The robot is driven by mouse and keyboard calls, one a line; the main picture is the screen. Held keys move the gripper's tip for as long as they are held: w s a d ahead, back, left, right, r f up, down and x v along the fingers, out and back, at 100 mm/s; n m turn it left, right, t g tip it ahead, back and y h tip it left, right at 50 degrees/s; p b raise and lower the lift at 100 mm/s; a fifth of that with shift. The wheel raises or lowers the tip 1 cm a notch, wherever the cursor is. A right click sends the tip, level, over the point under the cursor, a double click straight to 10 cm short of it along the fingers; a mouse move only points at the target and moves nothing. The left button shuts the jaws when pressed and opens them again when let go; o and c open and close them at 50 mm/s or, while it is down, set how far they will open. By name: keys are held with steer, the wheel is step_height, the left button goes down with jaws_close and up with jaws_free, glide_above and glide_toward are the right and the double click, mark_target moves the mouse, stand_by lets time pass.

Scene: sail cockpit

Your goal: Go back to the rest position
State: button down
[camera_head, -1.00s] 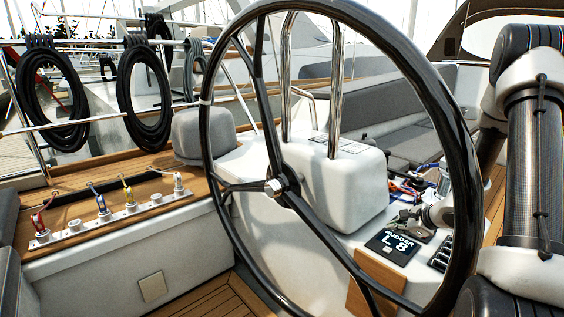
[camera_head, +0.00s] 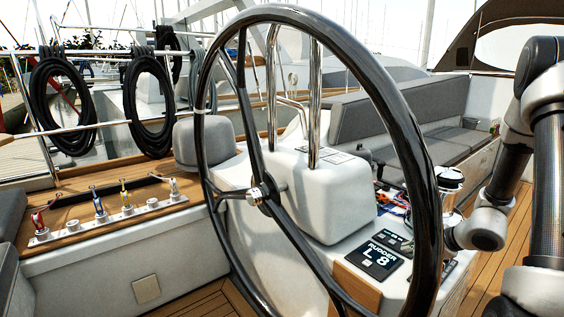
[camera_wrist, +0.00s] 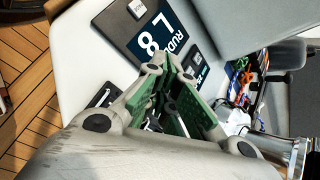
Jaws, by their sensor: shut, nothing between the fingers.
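My gripper (camera_wrist: 172,100) shows in the wrist view, with grey linkages and green finger pads. Its fingers are shut with nothing between them. It hangs over the white console, close to the dark rudder display (camera_wrist: 158,35) reading "RUDDER L 8". In the head view the rudder display (camera_head: 379,257) lies on the console behind the wheel rim. My arm stands at the right of the head view, with its wrist beside the console. The fingers are not clearly visible in that view.
The black steering wheel (camera_head: 417,150) stands large in front of the console (camera_head: 340,195). Coloured ropes (camera_wrist: 240,80) lie near a metal winch (camera_head: 450,180). Grey cushioned seats (camera_head: 385,120) run behind. Wooden deck (camera_head: 505,230) is open at the right.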

steer(key=s+a+r+n+g+y, duration=0.1)
steer(key=s+a+r+n+g, duration=0.2)
steer(key=s+r+n, duration=0.45)
steer(key=s+a+r+n+g, duration=0.2)
steer(key=s+r+n+g, duration=0.2)
steer(key=s, duration=0.6)
steer(key=s+r+n+t+h, duration=0.1)
steer(key=s+r+n+h, duration=0.1)
steer(key=s+r+n, duration=0.3)
steer(key=s+d+r+n+t+h, duration=0.1)
steer(key=s+r+n, duration=0.4)
steer(key=r, duration=0.7)
steer(key=shift+r+t+h, duration=0.4)
steer(key=shift+t+h, duration=0.4)
steer(key=shift+h, duration=0.5)
